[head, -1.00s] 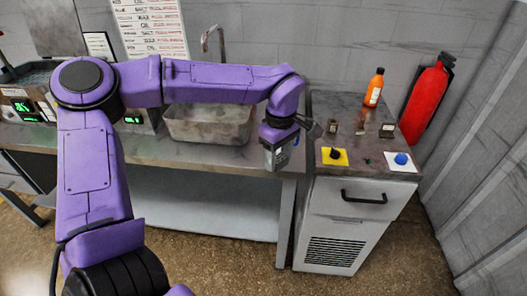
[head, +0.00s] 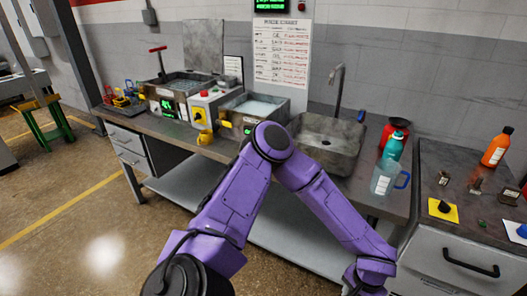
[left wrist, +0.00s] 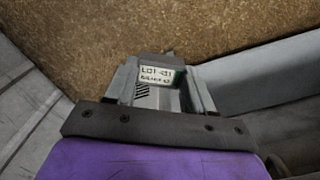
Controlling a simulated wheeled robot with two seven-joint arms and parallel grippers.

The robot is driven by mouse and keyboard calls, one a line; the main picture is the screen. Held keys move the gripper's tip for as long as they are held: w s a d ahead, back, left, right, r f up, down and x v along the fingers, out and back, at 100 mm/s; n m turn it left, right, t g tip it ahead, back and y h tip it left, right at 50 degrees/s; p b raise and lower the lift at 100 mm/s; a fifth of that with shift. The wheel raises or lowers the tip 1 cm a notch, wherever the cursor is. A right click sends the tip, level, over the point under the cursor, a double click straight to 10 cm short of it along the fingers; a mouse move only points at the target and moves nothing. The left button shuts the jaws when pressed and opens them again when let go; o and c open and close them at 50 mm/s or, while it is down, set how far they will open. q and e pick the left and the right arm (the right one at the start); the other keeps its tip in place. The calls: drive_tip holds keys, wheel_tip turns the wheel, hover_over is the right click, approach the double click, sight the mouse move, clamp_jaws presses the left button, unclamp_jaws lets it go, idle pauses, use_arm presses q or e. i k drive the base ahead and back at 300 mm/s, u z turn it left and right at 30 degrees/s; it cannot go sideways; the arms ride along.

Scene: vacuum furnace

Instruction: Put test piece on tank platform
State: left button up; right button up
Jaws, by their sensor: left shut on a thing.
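My left gripper (left wrist: 158,78) shows in the left wrist view, its two grey fingers shut on a small piece with a white "LOT" label (left wrist: 155,73) and a green edge, likely the test piece. The fingers hide much of it. Brown floor shows beyond it. In the head view my purple left arm bends down to the lower right, and its gripper is outside the picture. Two metal tanks stand on the bench: a left tank (head: 174,84) and a middle tank (head: 262,107). I cannot tell which part is the tank platform. My right gripper is not in view.
A sink (head: 330,143) with a tall tap, a blue-handled jug (head: 383,180) and a teal bottle (head: 393,147) stand right of the tanks. The right cabinet top holds an orange bottle (head: 496,148) and small blocks.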

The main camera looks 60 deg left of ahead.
sight(187, 88)
drive_tip(key=k, duration=0.6)
drive_tip(key=z, duration=2.35)
drive_tip(key=k, duration=2.85)
drive_tip(key=u, duration=2.2)
